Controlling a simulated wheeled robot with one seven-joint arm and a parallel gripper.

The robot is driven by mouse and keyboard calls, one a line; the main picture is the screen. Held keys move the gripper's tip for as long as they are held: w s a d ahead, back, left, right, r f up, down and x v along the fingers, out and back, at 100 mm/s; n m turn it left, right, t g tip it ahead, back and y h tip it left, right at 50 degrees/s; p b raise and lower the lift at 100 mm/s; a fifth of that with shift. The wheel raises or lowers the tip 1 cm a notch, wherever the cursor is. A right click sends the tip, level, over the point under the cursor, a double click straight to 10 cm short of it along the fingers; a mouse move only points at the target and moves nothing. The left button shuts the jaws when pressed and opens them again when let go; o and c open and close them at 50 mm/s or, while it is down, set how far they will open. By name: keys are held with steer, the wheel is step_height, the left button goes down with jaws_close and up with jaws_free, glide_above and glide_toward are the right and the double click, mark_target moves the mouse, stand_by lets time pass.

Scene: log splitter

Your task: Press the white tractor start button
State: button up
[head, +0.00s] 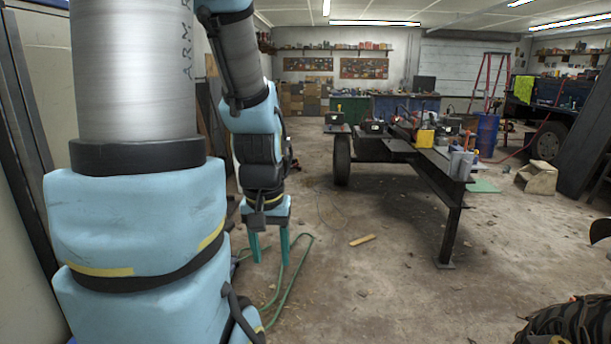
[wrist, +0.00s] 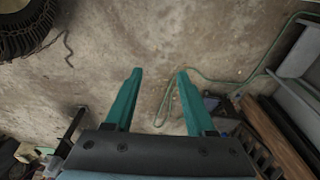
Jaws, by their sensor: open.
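I cannot make out a white start button in either view. My gripper (head: 271,262) hangs fingers-down over the concrete floor, left of the log splitter and apart from it. The log splitter (head: 440,175), a long dark metal beam on a leg and a wheel, stands right of centre in the head view. Tools and a grey cup (head: 461,165) sit on it. My own arm covers the left part of the head view.
A green hose (head: 293,270) lies on the floor near my gripper. A wood piece (head: 362,240) lies right of it. A blue barrel (head: 487,134), a red ladder (head: 488,82) and a blue vehicle (head: 550,95) stand at the back right. The middle floor is mostly clear.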

jaws_close()
stand_by(1.1)
